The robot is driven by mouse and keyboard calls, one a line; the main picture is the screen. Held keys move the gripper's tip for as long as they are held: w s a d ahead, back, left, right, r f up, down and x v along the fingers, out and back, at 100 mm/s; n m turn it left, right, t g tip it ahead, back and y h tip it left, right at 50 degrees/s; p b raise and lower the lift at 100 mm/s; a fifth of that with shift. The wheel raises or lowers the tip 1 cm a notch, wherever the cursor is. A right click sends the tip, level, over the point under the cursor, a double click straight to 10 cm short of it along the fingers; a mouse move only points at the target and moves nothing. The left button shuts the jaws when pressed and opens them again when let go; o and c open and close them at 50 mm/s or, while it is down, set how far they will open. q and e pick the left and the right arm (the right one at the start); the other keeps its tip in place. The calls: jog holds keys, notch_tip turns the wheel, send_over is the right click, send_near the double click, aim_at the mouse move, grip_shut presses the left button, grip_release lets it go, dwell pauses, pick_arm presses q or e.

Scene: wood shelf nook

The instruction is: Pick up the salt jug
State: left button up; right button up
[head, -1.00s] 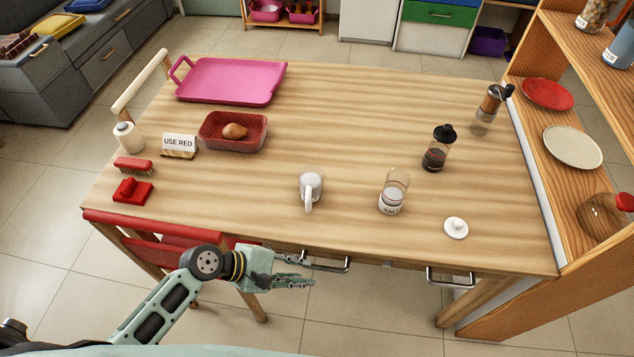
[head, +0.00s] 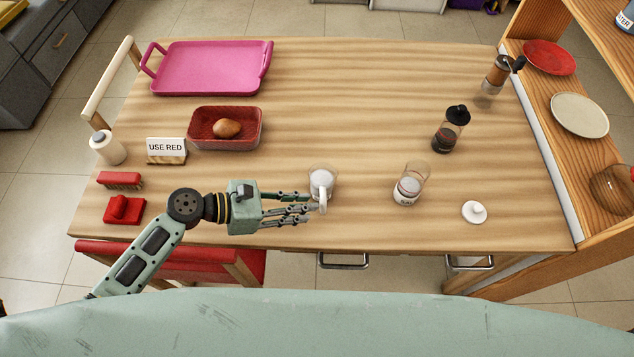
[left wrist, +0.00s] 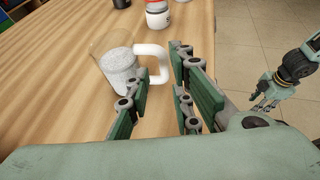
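The jug (head: 322,180) is clear, with white grains inside and a white handle. It stands upright near the table's front edge, and its handle faces the front. In the left wrist view the jug (left wrist: 117,66) is just ahead of the fingers, with its handle between the fingertip lines. My left gripper (head: 305,207) is open, just left of the handle in the head view; whether it touches is unclear. My right gripper (left wrist: 265,100) shows small at the right of the wrist view, away from the table; its opening is too small to judge.
A clear labelled jar (head: 409,187) with white contents stands right of the jug, near a white lid (head: 474,212). A dark-topped shaker (head: 449,130) is behind. The middle back is clear.

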aim_at(323, 205)
pick_arm(q)
jog(key=d, duration=0.2)
jog(key=shift+d+p, duration=0.35)
jog(key=x, duration=0.2)
jog(key=shift+w+d+f, duration=0.15)
jog(key=shift+f, duration=0.1)
jog(key=shift+w+d+f, duration=0.1)
jog(key=shift+d+f, duration=0.05)
jog(key=shift+d, duration=0.1)
jog(key=shift+d+f, duration=0.15)
jog(key=shift+c, duration=0.8)
jog(key=c, duration=0.4)
grip_shut()
pick_arm(e)
jog(key=shift+s+d+r, duration=0.4)
jog(key=shift+s+r, duration=0.2)
jog(key=shift+s, duration=0.15)
